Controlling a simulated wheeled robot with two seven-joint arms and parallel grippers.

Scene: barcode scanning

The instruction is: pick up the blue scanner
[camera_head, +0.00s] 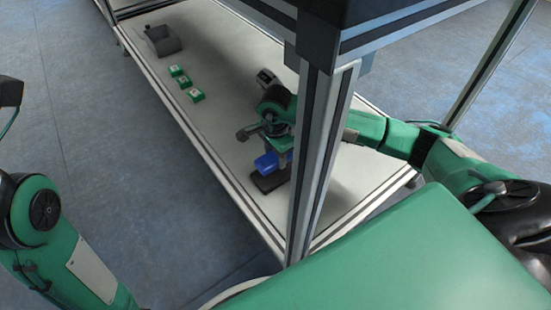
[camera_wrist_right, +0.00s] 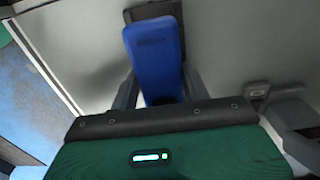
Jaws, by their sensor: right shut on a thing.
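The blue scanner (camera_head: 266,163) is low in my right gripper, over the shelf behind the near post in the head view. In the right wrist view the blue scanner (camera_wrist_right: 154,52) points away from me, its near end between the two fingers. My right gripper (camera_wrist_right: 160,88) is shut on it. In the head view my right gripper (camera_head: 275,151) points down at the shelf, partly hidden by the post. A black base (camera_head: 267,183) lies just below the scanner; I cannot tell whether they touch. My left arm shows at the left edge, but its gripper is out of view.
A metal post (camera_head: 312,160) stands close in front of my right forearm.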

